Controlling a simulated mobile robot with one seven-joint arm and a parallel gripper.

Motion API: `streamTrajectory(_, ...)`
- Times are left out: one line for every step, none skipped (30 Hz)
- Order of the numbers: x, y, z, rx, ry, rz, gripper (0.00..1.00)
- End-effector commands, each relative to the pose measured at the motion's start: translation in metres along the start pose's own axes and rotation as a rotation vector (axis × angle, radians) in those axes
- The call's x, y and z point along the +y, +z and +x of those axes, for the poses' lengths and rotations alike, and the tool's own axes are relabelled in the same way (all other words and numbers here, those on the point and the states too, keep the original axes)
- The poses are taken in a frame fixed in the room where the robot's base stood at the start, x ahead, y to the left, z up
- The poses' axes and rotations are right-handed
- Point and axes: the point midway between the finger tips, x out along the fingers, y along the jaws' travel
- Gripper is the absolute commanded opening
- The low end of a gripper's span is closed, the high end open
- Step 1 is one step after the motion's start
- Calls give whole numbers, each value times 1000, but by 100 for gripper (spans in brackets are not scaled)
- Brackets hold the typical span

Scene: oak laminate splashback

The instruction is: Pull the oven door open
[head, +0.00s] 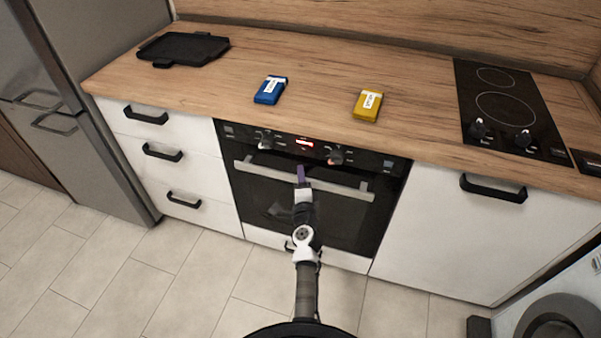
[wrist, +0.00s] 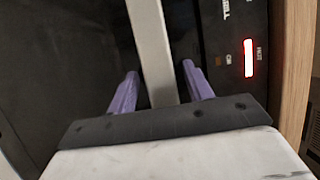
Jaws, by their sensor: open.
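The black built-in oven has its door (head: 265,200) shut, flush with the white cabinet fronts. A silver bar handle (head: 340,188) runs across the top of the door. My gripper (head: 301,172) is at the middle of the handle, in front of the door. In the wrist view the handle (wrist: 151,40) passes between the two purple fingers of my gripper (wrist: 161,70). The fingers are open, one on each side of the bar, with a gap visible on both sides. My arm hides part of the door's middle.
Above the door is a control panel with knobs and a lit red display (head: 304,143). White drawers (head: 165,175) are to the left, a white cabinet (head: 470,240) to the right. The counter holds a black tray (head: 183,48), a blue box (head: 270,90) and a yellow box (head: 368,104).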

Motion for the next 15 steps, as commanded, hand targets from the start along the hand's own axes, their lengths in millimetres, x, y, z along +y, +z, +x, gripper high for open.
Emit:
streamTrajectory(0,0,0,0,0,0,51)
streamTrajectory(0,0,0,0,0,0,51)
streamTrajectory(0,0,0,0,0,0,51)
streamTrajectory(0,0,0,0,0,0,51)
streamTrajectory(0,0,0,0,0,0,51)
streamTrajectory(0,0,0,0,0,0,51)
streamTrajectory(0,0,0,0,0,0,51)
streamTrajectory(0,0,0,0,0,0,51)
streamTrajectory(0,0,0,0,0,0,47)
streamTrajectory(0,0,0,0,0,0,43)
streamTrajectory(0,0,0,0,0,0,39)
streamTrajectory(0,0,0,0,0,0,34)
streamTrajectory(0,0,0,0,0,0,30)
streamTrajectory(0,0,0,0,0,0,26)
streamTrajectory(0,0,0,0,0,0,21)
